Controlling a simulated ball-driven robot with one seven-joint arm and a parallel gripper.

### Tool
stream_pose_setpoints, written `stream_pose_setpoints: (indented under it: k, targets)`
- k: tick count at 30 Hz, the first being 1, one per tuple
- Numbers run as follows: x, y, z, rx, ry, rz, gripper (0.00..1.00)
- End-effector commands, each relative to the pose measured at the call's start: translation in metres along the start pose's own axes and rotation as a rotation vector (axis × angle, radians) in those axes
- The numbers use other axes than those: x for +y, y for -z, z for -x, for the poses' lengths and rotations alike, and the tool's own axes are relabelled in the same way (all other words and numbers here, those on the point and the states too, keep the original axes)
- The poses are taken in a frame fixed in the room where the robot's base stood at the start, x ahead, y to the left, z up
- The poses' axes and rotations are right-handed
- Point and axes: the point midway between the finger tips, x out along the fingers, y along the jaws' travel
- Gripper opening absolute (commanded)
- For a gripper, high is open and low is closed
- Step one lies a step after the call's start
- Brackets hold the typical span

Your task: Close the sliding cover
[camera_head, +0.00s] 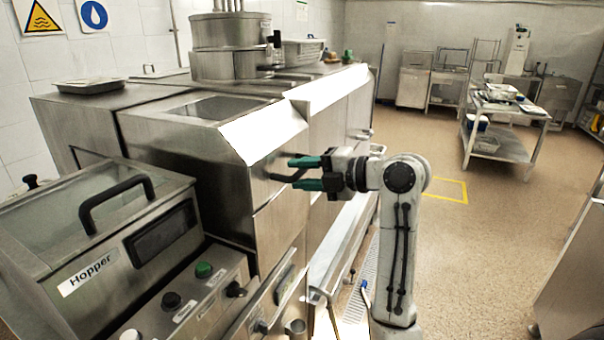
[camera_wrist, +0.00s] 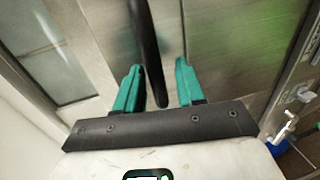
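The steel machine housing (camera_head: 230,165) in the middle of the head view has a bright slanted metal panel (camera_head: 262,130), which looks like the sliding cover, though I cannot tell its exact edges. A dark bar handle (camera_head: 279,178) stands out from its front face; it also shows in the wrist view (camera_wrist: 147,45). My gripper (camera_head: 303,172) is at this handle, its teal fingers pointing at the face. In the wrist view my gripper (camera_wrist: 157,82) has its fingers apart on either side of the handle, with a visible gap on the right and the bar closer to the left finger.
A hopper (camera_head: 95,215) with a clear lid and black handle stands at the near left, above a button panel (camera_head: 190,290). A round steel vessel (camera_head: 230,45) is on top behind. A steel cart (camera_head: 500,140) stands at the back right. Open floor (camera_head: 480,250) lies to the right.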

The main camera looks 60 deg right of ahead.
Motion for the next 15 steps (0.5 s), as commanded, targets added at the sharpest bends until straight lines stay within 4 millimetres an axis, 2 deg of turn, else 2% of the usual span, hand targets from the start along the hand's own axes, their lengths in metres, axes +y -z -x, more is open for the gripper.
stream_pose_setpoints:
  k: [5,8,15]
  targets:
    - [0.001,0.000,0.001,0.001,-0.002,0.001,0.38]
    - [0.000,-0.001,0.008,-0.002,-0.003,0.000,0.38]
    - [-0.001,-0.002,0.050,-0.006,-0.004,0.002,0.38]
